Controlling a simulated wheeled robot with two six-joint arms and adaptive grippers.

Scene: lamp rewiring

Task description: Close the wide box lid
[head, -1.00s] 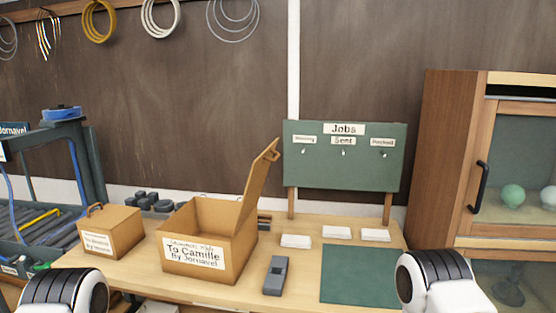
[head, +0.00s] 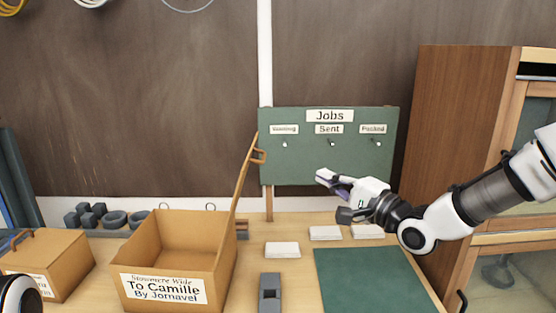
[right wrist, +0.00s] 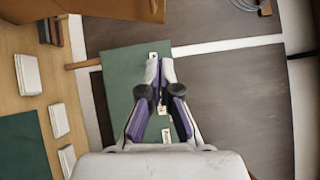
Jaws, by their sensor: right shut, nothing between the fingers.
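The wide box (head: 222,285) is a cardboard-brown box labelled "To Camille By Jornavel" and stands on the bench, its inside empty as far as I see. Its lid (head: 240,185) stands open, nearly upright and leaning right, on the box's right side, with a handle (head: 259,155) near its top. In the right wrist view the lid (right wrist: 100,10) shows at the top left. My right gripper (head: 331,190) is shut and empty, in the air to the right of the lid and apart from it. It also shows in the right wrist view (right wrist: 160,65). My left gripper is out of view.
A smaller closed box (head: 70,262) stands left. The green Jobs board (head: 300,165) stands behind my right gripper. White cards (head: 283,250), a grey tool (head: 270,290) and a green mat (head: 370,280) lie on the bench. A wooden cabinet (head: 465,140) is at the right.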

